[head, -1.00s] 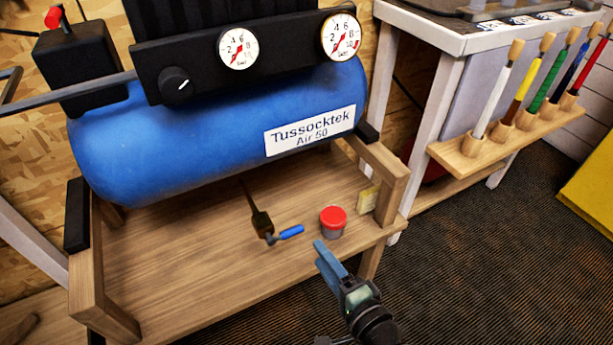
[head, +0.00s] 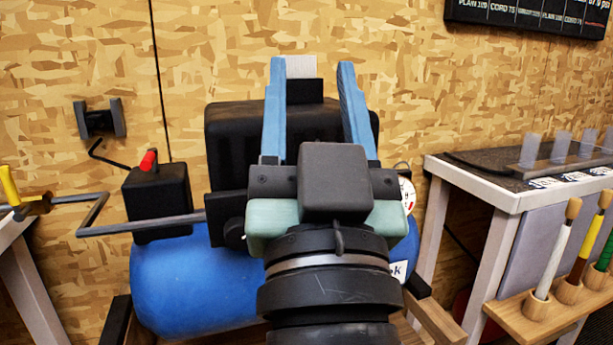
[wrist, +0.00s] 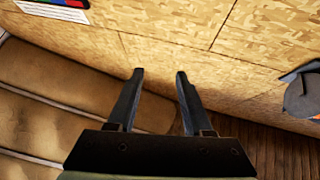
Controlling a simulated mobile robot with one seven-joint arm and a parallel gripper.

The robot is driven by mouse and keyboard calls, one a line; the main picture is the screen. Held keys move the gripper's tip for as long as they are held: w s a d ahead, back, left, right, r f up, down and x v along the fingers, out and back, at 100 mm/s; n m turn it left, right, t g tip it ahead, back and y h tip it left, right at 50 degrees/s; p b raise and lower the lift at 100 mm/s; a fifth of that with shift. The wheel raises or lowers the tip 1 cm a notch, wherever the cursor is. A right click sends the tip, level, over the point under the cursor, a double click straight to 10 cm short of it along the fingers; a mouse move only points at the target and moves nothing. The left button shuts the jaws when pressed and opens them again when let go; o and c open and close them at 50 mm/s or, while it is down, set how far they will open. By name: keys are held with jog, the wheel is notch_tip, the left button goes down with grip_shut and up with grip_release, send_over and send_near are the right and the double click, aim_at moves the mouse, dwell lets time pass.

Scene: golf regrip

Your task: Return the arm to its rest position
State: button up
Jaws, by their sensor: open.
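My gripper (head: 312,110) is raised in the middle of the head view, in front of the compressor and the wall behind it. Its two blue fingers point up and stand wide apart, with nothing between them. In the wrist view my gripper (wrist: 160,85) is also open and empty, with both dark fingers in sight. It faces a chipboard wall (wrist: 200,45) and touches nothing that I can see.
The blue air compressor (head: 165,285) stands behind my arm, its gauges mostly hidden. A white workbench (head: 500,200) with a wooden rack (head: 535,325) of colored handles is at the right. A hose valve with a yellow handle (head: 10,185) is at the far left.

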jog(key=s+r+t+h, duration=0.1)
jog(key=s+r+t, duration=0.1)
jog(key=s+r, duration=0.4)
notch_tip(320, 180, up, 31)
jog(key=p, duration=3.2)
jog(key=shift+w+a+r, duration=0.15)
jog(key=shift+w+a, duration=0.15)
jog(key=shift+w, duration=0.05)
